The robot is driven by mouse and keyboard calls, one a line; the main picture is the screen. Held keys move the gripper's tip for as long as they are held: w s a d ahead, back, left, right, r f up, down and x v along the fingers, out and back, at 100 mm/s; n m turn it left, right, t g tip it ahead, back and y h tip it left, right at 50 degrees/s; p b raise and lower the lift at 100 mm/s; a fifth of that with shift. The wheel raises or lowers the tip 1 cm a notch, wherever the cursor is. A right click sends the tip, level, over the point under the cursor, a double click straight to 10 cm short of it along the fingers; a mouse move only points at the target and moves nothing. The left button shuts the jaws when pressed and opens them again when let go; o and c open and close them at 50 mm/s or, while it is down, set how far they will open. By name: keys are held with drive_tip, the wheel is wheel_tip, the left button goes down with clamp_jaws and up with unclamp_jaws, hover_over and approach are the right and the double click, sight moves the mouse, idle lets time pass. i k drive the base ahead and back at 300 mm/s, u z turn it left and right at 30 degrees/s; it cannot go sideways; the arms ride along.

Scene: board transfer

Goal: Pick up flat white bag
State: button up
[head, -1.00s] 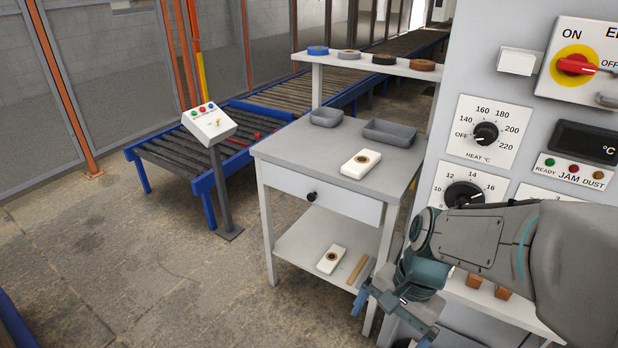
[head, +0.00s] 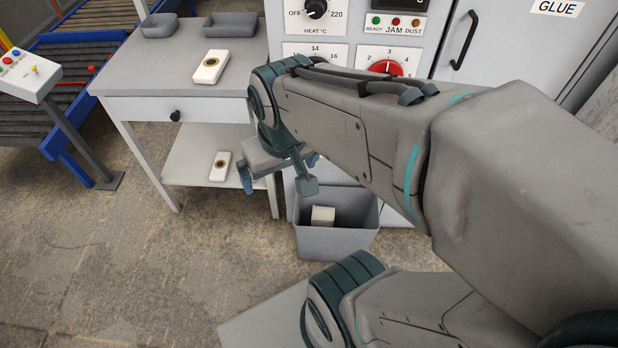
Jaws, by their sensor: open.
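Two flat white pieces with a round brown-rimmed spot, which look like the flat white bags, are in the head view. One white bag (head: 211,67) lies on the grey table top. The other white bag (head: 220,167) lies on the table's lower shelf. My gripper (head: 277,184) hangs at the table's right front leg, to the right of the lower bag and apart from both bags. Its fingers are spread, with nothing seen between them. Part of the lower shelf (head: 190,150) is hidden behind my gripper and arm.
A grey bin (head: 336,243) with a pale block (head: 323,216) inside stands on the floor right of my gripper. The table's drawer (head: 160,110) sits above the shelf. Grey trays (head: 232,25) are at the table's back. Floor in front of the table is clear.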

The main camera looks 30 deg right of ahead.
sight(209, 71)
drive_tip(key=u, duration=0.55)
drive_tip(key=k, duration=0.65)
drive_tip(key=u, duration=0.75)
drive_tip(key=i, duration=1.2)
drive_tip(key=z, duration=0.55)
drive_tip(key=i, duration=0.95)
drive_tip(key=z, duration=1.35)
drive_tip(key=i, duration=0.45)
drive_tip(key=z, duration=0.45)
